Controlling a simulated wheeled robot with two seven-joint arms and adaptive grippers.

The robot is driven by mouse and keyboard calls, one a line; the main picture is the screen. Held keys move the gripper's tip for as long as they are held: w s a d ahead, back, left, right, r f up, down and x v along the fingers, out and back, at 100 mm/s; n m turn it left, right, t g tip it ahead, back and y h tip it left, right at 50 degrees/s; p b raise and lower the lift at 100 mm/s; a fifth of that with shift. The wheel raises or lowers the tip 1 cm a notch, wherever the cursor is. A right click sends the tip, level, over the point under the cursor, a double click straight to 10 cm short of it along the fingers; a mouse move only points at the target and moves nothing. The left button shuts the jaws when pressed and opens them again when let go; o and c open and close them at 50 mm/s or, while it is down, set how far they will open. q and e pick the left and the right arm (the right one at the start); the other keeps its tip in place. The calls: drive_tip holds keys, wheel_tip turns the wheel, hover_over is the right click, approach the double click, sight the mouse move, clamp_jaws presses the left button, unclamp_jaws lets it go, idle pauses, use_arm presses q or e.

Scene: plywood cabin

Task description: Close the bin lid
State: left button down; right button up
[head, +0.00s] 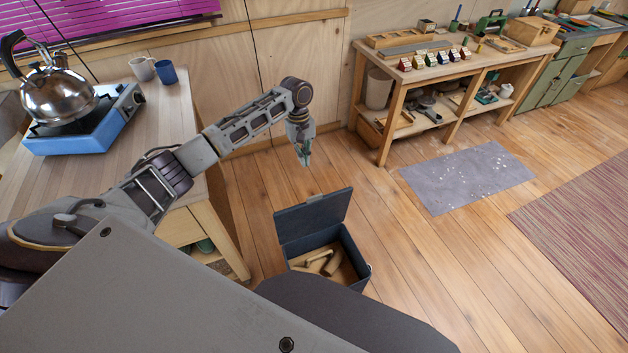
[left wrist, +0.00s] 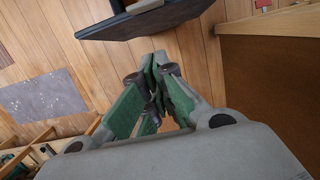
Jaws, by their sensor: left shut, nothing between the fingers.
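A dark blue-grey bin (head: 357,262) stands on the wooden floor with wooden pieces inside. Its lid (head: 312,216) is open, standing up from the far side and leaning back. My left gripper (head: 306,163) is shut and empty, pointing down, above and beyond the raised lid in the head view. In the left wrist view the gripper's green-padded fingers (left wrist: 155,90) are closed together, and the lid (left wrist: 145,18) shows at the top, apart from the fingertips. My right gripper is not in view.
A wooden table (head: 150,105) with a kettle (head: 57,92) on a blue stove stands at the left. A workbench (head: 440,75) stands along the back wall. A grey mat (head: 467,177) lies on the floor; the floor right of the bin is clear.

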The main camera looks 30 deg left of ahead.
use_arm(q)
drive_tip(key=s+d+f+p, duration=0.1)
drive_tip(key=s+d+f, duration=0.2)
drive_tip(key=f, duration=0.6)
drive_tip(key=shift+s+d+f, duration=0.4)
drive_tip(key=shift+d, duration=0.1)
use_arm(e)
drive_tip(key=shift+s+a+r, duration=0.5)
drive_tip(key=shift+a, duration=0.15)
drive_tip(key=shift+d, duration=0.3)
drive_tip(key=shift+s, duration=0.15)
